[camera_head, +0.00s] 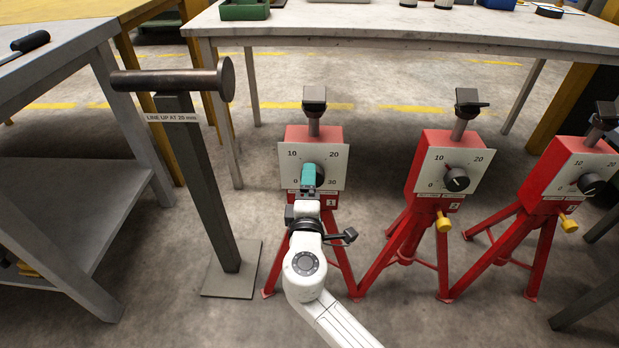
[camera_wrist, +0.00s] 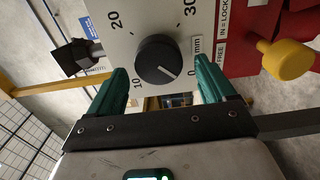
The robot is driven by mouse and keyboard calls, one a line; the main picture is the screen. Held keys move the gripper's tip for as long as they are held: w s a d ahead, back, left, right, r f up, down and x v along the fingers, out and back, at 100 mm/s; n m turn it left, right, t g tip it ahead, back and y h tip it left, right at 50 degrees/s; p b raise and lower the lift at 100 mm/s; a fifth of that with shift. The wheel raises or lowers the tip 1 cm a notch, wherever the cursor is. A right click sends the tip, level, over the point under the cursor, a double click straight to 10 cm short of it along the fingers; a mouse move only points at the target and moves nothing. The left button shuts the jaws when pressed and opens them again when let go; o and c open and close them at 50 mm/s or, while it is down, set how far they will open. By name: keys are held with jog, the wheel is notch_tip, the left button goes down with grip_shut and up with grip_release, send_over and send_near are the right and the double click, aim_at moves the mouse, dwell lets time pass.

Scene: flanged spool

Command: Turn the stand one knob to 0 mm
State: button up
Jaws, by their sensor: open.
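Stand one (camera_head: 296,137) is the red tripod stand with a "1" tag and a white dial plate marked 0 to 30. In the head view the knob (camera_head: 320,174) is partly hidden behind my gripper (camera_head: 309,176). In the wrist view my gripper (camera_wrist: 162,76) is open, with one green finger on each side of the knob's lower part. Whether the fingers touch the knob cannot be told.
A yellow lock knob (camera_wrist: 287,60) sticks out beside the "FREE / IN = LOCK" label. Stand two (camera_head: 432,165) and stand three (camera_head: 568,175) are to the right. A grey post (camera_head: 205,190) labelled "LINE UP AT 20 mm" is left. A workbench (camera_head: 390,30) stands behind.

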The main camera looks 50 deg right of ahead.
jog(key=p+v, duration=0.1)
jog(key=v, duration=0.6)
jog(key=shift+s+a, duration=0.25)
jog(key=shift+a, duration=0.05)
jog(key=s+d+f+m+g+y, duration=0.45)
jog(key=s+f+m+g, duration=0.25)
jog(key=s+f, duration=0.4)
jog(key=s+a+f+m+g+y, duration=0.1)
jog(key=s+a+f+g+y, duration=0.25)
jog(key=s+a+y, duration=0.65)
notch_tip(320, 180, up, 30)
jog(key=p, duration=3)
jog(key=shift+w+a+f, duration=0.15)
jog(key=shift+w+a, duration=0.1)
jog(key=shift+a, duration=0.25)
jog(key=shift+f+t+h, duration=0.1)
jog(key=shift+t+h, duration=0.15)
